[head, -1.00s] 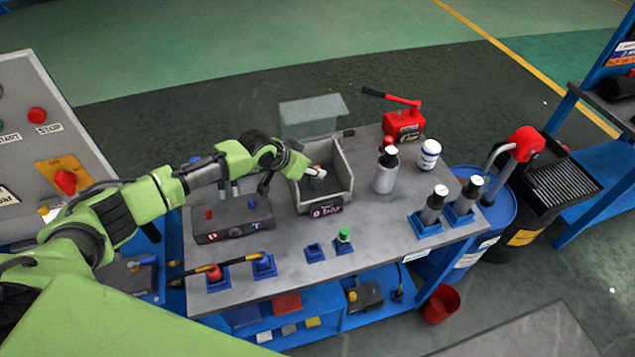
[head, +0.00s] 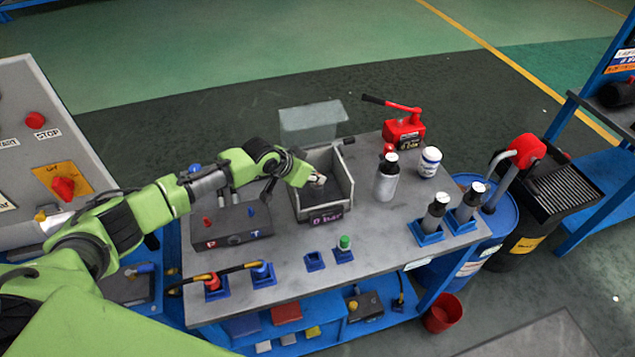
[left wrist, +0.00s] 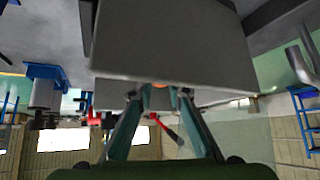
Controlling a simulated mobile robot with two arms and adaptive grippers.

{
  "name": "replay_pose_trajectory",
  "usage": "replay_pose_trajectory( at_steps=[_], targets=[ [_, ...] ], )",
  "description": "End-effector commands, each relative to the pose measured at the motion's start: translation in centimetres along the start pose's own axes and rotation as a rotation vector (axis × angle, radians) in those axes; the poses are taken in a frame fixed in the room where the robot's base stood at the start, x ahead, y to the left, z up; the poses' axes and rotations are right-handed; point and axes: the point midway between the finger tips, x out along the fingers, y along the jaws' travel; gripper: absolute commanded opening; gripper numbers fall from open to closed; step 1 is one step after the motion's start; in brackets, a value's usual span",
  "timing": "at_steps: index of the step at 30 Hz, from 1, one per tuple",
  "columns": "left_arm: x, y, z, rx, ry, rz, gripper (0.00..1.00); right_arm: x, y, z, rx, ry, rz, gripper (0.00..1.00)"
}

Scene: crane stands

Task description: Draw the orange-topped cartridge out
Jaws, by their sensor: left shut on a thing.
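The open grey box (head: 347,200) stands at the back of the bench in the head view, with a "0 bar" display on its front. My left gripper (head: 317,180) is at the box's opening, reaching in from the left. In the left wrist view its two teal fingers (left wrist: 160,93) close together at their tips. A small orange spot, the top of the cartridge (left wrist: 160,86), shows between the fingertips, so the gripper is shut on it. The cartridge's body is hidden from the wrist view, and I cannot tell how deep it sits. My right gripper is not in view.
A clear raised panel (head: 312,118) stands behind the box. A grey block with P and T ports (head: 230,226) is left of it. A red hand pump (head: 404,131), a grey bottle (head: 386,178) and a white jar (head: 429,162) stand to the right. The front middle holds blue sockets (head: 314,261).

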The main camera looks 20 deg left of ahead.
Motion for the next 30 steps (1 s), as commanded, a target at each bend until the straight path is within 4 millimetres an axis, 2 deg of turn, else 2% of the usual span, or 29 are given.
replay_pose_trajectory(
  at_steps=[11,30],
  targets=[
    [-0.4,0.0,-0.4,-0.001,0.002,0.0,0.0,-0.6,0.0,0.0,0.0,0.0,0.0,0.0],
    [-2.9,0.0,-2.5,0.0,0.001,0.0,0.0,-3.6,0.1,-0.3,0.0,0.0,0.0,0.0]
  ],
)
